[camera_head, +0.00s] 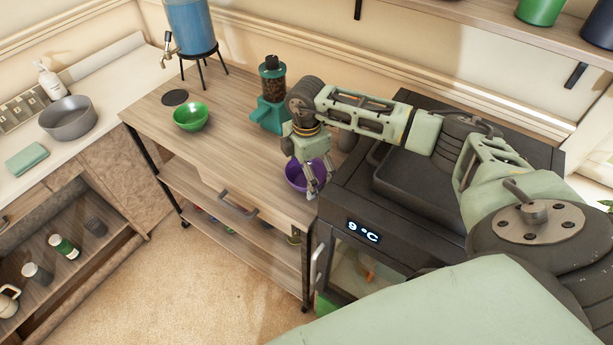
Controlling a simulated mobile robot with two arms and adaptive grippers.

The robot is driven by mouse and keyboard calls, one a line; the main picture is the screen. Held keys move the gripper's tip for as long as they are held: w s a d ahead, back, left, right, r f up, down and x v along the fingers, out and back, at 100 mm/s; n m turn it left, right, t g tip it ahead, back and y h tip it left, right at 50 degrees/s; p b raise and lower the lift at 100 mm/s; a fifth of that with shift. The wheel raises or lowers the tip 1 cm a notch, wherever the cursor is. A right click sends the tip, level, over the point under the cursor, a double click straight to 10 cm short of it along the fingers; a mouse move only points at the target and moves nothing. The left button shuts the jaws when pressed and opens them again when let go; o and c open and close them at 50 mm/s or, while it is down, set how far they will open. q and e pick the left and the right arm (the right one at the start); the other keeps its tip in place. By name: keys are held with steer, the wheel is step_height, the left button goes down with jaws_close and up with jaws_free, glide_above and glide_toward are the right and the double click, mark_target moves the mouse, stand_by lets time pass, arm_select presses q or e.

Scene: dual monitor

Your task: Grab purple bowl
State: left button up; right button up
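The purple bowl (296,178) stands on the wooden cart top, near its right front edge and close to the black appliance. My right arm reaches in from the right, over the appliance. My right gripper (318,184) points down at the bowl, with its fingers over the bowl's right part and hiding some of it. The fingers are small and overlap the bowl, so I cannot tell whether they are open, or whether they touch the rim. My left gripper is not in view.
A green bowl (190,117), a teal grinder (270,95) and a blue dispenser (192,28) on a stand share the cart top (225,155). The black appliance (345,205) stands directly right of the cart. A grey basin (68,119) is on the left counter.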

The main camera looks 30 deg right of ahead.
steer(key=c, duration=1.3)
steer(key=shift+w, duration=0.1)
